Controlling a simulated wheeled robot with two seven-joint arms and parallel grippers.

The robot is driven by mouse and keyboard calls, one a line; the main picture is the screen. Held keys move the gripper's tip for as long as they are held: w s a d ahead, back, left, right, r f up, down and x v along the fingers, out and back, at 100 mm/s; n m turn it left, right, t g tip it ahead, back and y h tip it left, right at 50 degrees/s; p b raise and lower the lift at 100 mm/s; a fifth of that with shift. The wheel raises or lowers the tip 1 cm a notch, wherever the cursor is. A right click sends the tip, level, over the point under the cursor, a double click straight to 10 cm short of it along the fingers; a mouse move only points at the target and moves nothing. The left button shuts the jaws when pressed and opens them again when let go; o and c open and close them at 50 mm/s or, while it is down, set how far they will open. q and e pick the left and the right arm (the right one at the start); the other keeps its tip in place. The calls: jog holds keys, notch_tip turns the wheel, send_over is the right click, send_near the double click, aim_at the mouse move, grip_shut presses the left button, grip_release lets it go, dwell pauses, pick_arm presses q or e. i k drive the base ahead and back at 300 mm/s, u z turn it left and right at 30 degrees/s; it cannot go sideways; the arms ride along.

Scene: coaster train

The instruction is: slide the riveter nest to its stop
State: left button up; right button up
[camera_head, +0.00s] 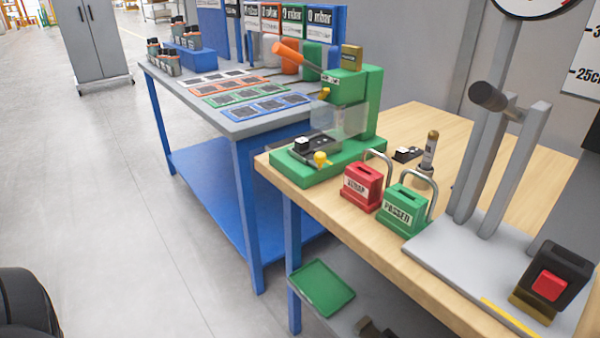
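The green riveter (365,90) stands on the wooden bench (405,245), with an orange lever (290,53) raised to the upper left. A clear guard (345,120) hangs at its front. The riveter nest (325,144) is a dark slide on the green base, in front of the guard on its left side. A small black-and-white part (303,143) sits on the nest. A yellow knob (321,158) is at the nest's near side. The nest's far end and its stop cannot be made out behind the guard. Neither of my grippers is in view.
Red SCRAP (361,188) and green PASSED (402,210) padlock-shaped boxes stand right of the riveter. A grey press stand (450,245) fills the bench's right. A blue-framed table (240,129) with cards stands behind left. A green tray (321,287) lies on the lower shelf.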

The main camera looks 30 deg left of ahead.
aim_at(316, 159)
jog(key=z, duration=0.05)
jog(key=k, duration=0.75)
jog(key=u, duration=1.05)
jog(key=i, duration=0.9)
